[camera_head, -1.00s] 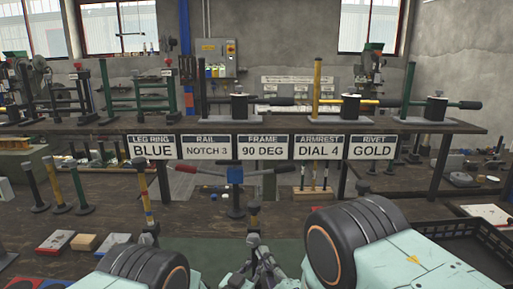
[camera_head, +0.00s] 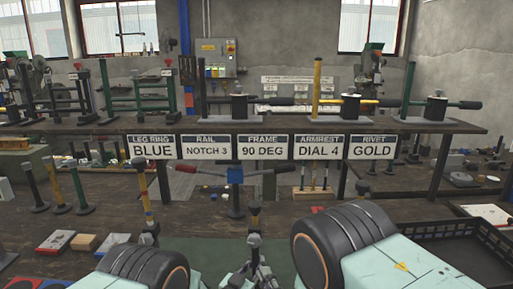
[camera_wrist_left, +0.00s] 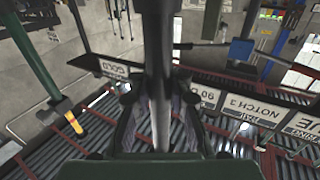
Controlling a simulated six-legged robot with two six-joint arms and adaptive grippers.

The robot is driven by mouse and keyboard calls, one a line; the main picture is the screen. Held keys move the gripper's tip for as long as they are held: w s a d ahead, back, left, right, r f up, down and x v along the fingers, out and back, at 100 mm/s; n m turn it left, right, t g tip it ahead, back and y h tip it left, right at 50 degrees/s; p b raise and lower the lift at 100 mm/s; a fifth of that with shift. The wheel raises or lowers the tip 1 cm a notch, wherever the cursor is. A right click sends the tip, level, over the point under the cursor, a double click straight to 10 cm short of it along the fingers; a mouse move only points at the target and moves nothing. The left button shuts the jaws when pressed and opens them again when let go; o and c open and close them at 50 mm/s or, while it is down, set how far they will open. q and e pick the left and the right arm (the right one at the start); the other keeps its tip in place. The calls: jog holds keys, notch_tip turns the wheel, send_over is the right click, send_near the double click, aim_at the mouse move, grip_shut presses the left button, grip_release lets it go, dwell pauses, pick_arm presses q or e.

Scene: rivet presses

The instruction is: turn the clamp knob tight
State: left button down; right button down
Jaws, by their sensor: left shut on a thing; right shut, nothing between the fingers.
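In the left wrist view my left gripper (camera_wrist_left: 158,98) is shut around a dark upright bar (camera_wrist_left: 160,50) that runs up the middle of the picture. In the head view a blue-bodied bench fixture (camera_head: 235,174) stands at the centre, with a bar reaching left to a red end (camera_head: 186,168). It also shows in the left wrist view (camera_wrist_left: 240,49). I cannot pick out the clamp knob.
A raised shelf with signs (camera_head: 262,147) crosses behind the fixture. Several posts (camera_head: 55,182) stand at left. Red, tan and white blocks (camera_head: 84,242) lie at front left. A black crate (camera_head: 465,240) is at right. Bare bench lies right of centre.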

dwell(0.3)
pick_arm(q)
jog(key=c, duration=1.2)
grip_release()
jog(key=shift+o, duration=0.2)
jog(key=shift+f, duration=0.1)
